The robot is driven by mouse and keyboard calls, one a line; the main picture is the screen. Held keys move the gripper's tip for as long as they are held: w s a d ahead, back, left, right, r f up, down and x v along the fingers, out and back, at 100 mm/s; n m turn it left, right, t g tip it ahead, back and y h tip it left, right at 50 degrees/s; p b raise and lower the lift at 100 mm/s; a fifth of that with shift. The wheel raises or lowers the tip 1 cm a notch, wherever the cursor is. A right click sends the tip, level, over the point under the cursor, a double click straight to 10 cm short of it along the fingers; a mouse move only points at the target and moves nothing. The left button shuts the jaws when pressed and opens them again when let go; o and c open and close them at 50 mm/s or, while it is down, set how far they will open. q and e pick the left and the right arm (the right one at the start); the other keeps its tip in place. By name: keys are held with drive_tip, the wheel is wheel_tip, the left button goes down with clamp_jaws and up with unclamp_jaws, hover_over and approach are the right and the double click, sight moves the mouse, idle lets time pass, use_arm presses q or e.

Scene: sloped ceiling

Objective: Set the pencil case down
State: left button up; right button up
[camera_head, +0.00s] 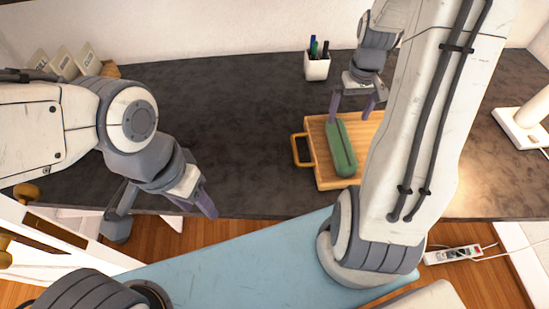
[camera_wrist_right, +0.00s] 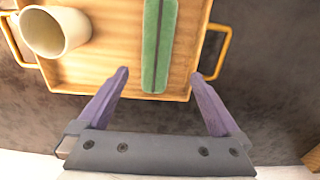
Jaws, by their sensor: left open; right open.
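The green pencil case (camera_head: 341,150) with a dark zip line lies on the wooden tray (camera_head: 325,178), near its left side. In the right wrist view the pencil case (camera_wrist_right: 159,45) lies lengthwise on the tray (camera_wrist_right: 105,72), its near end close to the tray's near edge. My right gripper (camera_head: 354,104) is open, with its purple fingers apart and nothing between them. In its wrist view the right gripper (camera_wrist_right: 158,85) has its fingertips either side of the pencil case's near end, apart from it. My left gripper (camera_head: 205,203) is open and empty near the desk's front edge.
A cream cup (camera_wrist_right: 55,32) stands on the tray, hidden in the head view. The tray has yellow handles (camera_head: 301,150). A white pen holder (camera_head: 317,68) stands behind it on the dark desk (camera_head: 230,110). A lamp base (camera_head: 522,128) stands right. The desk's middle left is clear.

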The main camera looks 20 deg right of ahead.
drive_tip(key=s+a+r+n, duration=0.1)
drive_tip(key=a+r+n, duration=0.15)
drive_tip(key=a, duration=0.75)
drive_tip(key=s+a+r+n, duration=0.1)
drive_tip(key=a+r+n, duration=0.15)
drive_tip(key=a, duration=0.65)
drive_tip(key=s+a+r+n, duration=0.1)
drive_tip(key=s+a+n, duration=0.1)
drive_tip(key=s+a, duration=0.3)
drive_tip(key=s+a+r+n+y, duration=0.1)
drive_tip(key=s+a+r+n, duration=0.1)
drive_tip(key=s+a, duration=0.4)
drive_tip(key=s, duration=0.3)
drive_tip(key=shift+s+a+n, duration=0.15)
drive_tip(key=shift+s+n, duration=0.1)
drive_tip(key=shift+n, duration=0.15)
drive_tip(key=shift+r, duration=0.1)
drive_tip(key=shift+c, duration=0.3)
